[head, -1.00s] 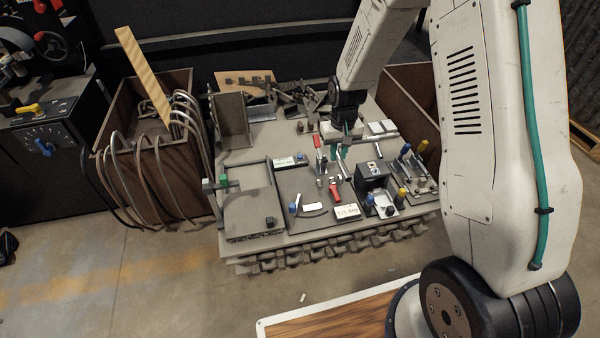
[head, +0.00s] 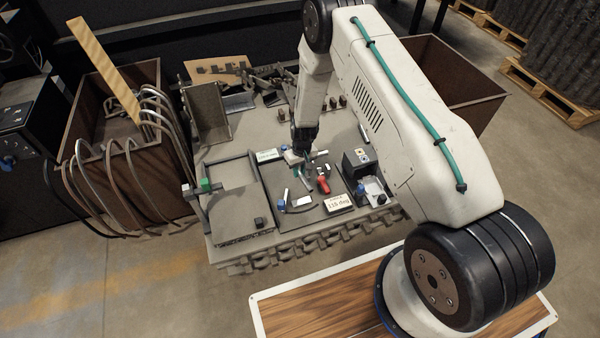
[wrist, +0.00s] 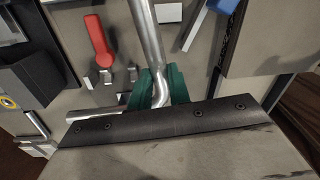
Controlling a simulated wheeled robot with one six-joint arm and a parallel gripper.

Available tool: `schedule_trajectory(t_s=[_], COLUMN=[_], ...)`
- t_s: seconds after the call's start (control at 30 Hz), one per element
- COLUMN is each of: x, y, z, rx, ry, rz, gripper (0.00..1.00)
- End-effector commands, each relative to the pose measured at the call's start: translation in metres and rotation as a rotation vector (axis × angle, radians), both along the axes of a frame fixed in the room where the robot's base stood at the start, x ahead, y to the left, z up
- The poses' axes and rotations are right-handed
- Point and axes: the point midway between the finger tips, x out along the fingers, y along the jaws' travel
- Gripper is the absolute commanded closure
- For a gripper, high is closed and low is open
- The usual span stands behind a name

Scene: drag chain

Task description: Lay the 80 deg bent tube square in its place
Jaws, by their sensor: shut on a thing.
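My gripper (wrist: 159,88) is shut on a shiny metal bent tube (wrist: 148,38), with green fingers on both sides of it near its bend. One leg runs up the wrist view, away from the fingers. The other turns left and is partly hidden by a dark plate in front. In the head view my gripper (head: 300,164) is over the middle of the bench, with the tube (head: 306,180) small below it. I cannot tell whether the tube touches the bench. The tube's place cannot be made out for certain.
A red-handled clamp (head: 323,185) stands close by, also in the wrist view (wrist: 97,38). A 115 deg sign (head: 338,202) lies in front, with another sign (head: 268,155) behind. A dark block fixture (head: 356,164) is to the right.

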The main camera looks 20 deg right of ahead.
Motion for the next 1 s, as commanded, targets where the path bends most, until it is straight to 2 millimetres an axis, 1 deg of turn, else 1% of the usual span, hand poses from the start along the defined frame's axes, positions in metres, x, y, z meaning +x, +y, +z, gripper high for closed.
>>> schedule_trajectory(t_s=[0.03, 0.17, 0.53, 0.7, 1.0], x=[0.000, -0.001, -0.001, -0.003, -0.003], y=[0.000, 0.000, -0.003, -0.004, -0.003], z=[-0.009, -0.017, -0.017, -0.017, -0.048], rx=[0.000, 0.001, 0.008, 0.052, 0.049], ry=[0.000, -0.001, 0.000, 0.007, 0.007], rz=[0.004, 0.008, 0.005, 0.001, 0.005], gripper=[1.00, 1.00, 1.00, 1.00, 1.00])
